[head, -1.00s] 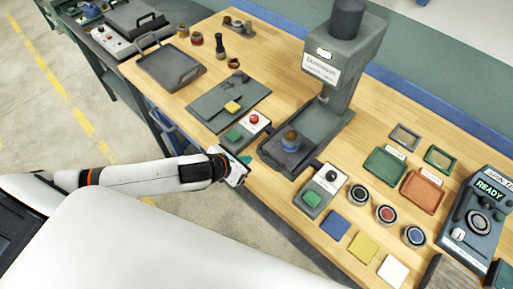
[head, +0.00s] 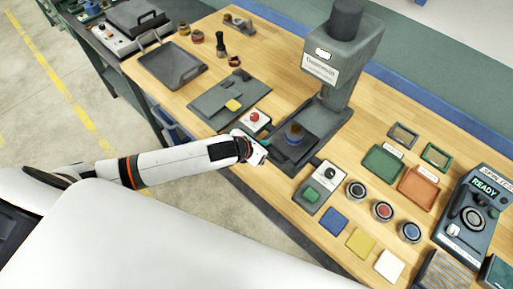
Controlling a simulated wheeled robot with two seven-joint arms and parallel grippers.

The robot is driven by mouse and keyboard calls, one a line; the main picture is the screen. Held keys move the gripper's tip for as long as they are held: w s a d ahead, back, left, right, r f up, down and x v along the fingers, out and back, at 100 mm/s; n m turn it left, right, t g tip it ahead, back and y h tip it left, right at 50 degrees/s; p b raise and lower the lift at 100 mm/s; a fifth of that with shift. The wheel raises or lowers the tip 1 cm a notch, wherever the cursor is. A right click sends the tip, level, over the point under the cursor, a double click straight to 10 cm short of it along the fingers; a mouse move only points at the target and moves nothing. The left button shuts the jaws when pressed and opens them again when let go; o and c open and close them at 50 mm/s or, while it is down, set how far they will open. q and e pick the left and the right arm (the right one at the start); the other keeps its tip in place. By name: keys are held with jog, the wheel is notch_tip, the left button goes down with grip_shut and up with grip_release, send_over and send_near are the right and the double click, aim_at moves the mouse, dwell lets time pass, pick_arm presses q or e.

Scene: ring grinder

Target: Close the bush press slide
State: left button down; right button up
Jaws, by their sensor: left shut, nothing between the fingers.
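The grey bush press (head: 345,55) stands at the back middle of the wooden bench, with a white label on its head. Its dark slide (head: 291,152) sticks out at the front of the base, toward me. My left gripper (head: 263,154) is at the front end of the slide, at the bench's near edge. Its fingers are shut with nothing between them. I cannot tell whether it touches the slide. My right gripper is not in view.
Several round pots, coloured squares and trays (head: 382,163) fill the right side. A grey tray (head: 171,67) is at the left.

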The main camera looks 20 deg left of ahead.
aim_at(293, 120)
pick_arm(q)
jog(key=w+d, duration=0.1)
jog(key=w, duration=0.2)
jog(key=w+d+b, duration=0.1)
jog(key=w, duration=0.3)
jog(key=w+d, duration=0.2)
jog(key=w, duration=0.2)
jog(key=shift+w+f+b, duration=0.1)
jog(key=shift+b, duration=0.2)
jog(key=shift+w, duration=0.2)
jog(key=shift+d, duration=0.1)
